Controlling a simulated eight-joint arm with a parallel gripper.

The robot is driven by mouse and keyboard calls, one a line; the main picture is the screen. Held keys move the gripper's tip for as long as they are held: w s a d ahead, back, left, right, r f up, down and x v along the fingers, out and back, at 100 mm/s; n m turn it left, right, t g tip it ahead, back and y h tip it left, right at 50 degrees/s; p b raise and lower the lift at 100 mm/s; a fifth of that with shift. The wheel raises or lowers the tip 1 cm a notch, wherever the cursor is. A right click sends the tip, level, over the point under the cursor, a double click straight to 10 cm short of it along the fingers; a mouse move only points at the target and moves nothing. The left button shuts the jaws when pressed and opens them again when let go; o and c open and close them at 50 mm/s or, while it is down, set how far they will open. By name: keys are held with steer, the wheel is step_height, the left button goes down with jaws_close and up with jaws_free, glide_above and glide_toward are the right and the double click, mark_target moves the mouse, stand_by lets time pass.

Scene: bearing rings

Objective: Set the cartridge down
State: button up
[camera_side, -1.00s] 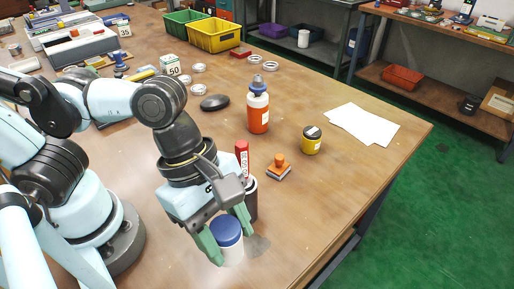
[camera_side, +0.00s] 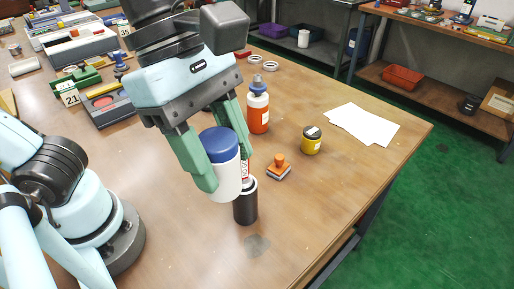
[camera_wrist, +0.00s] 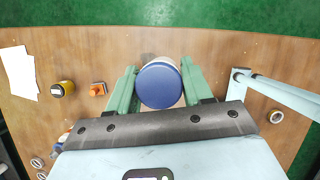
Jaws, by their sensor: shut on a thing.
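The cartridge (camera_side: 226,180) is a white cylinder with a blue lid. My gripper (camera_side: 215,160) is shut on it, with one green finger on each side, and holds it upright above the table in the side view. In the wrist view the blue lid of the cartridge (camera_wrist: 159,85) shows between the two fingers of my gripper (camera_wrist: 158,92). A black cup (camera_side: 246,207) stands on the table just behind and below the cartridge. A red marker in the cup is mostly hidden by the cartridge and a finger.
An orange bottle (camera_side: 258,112), an orange-handled stamp (camera_side: 279,168) and a yellow jar (camera_side: 311,140) stand to the right. White sheets (camera_side: 362,124) lie near the right edge. A dark grey patch (camera_side: 257,245) marks the table near the front. Table around the patch is clear.

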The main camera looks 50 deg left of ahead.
steer(key=w+a+n+t+y, duration=0.2)
steer(key=w+a+n, duration=0.2)
steer(key=a+n, duration=0.55)
steer(key=w+a+n+t+y, duration=0.2)
steer(key=w+a+n, duration=0.25)
steer(key=a, duration=0.95)
step_height(320, 180, down, 11)
steer(key=shift+a+f, duration=5.55)
steer(key=shift+a, duration=0.1)
steer(key=shift+f, duration=0.1)
steer(key=o, duration=1.1)
